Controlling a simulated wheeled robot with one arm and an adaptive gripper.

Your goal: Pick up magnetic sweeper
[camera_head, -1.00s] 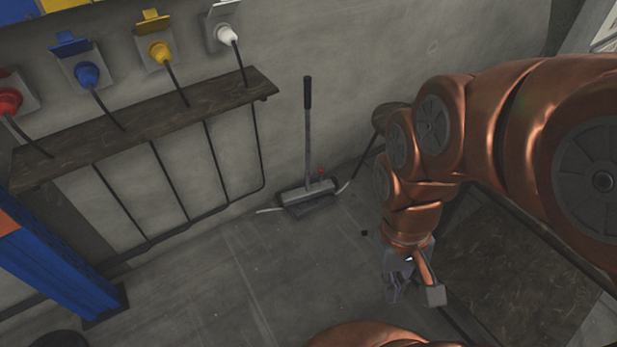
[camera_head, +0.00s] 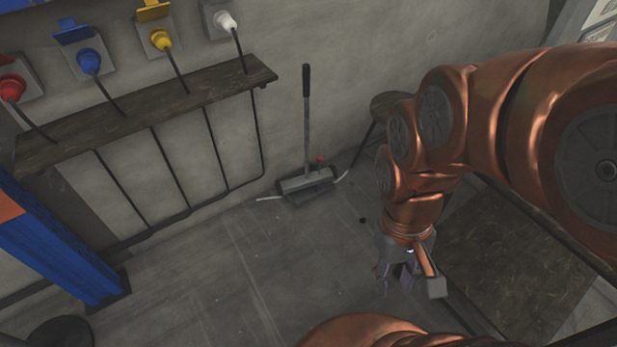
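The magnetic sweeper (camera_head: 306,180) stands on the floor close to the back wall, near the picture's middle. It has a wide grey head, an upright grey rod and a black grip at the top, with a small red part beside the rod. My gripper (camera_head: 396,284) hangs at the end of my copper arm, lower right of the sweeper and well apart from it. It points down and holds nothing that I can see. Its fingers are small and dark here, so I cannot tell how far apart they are.
A wooden shelf (camera_head: 150,112) on a metal frame runs along the wall at left, below coloured sockets. A blue post (camera_head: 62,250) stands at far left. A round stool (camera_head: 390,105) is partly behind my arm. A dark wooden top (camera_head: 510,265) lies at right. The middle floor is clear.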

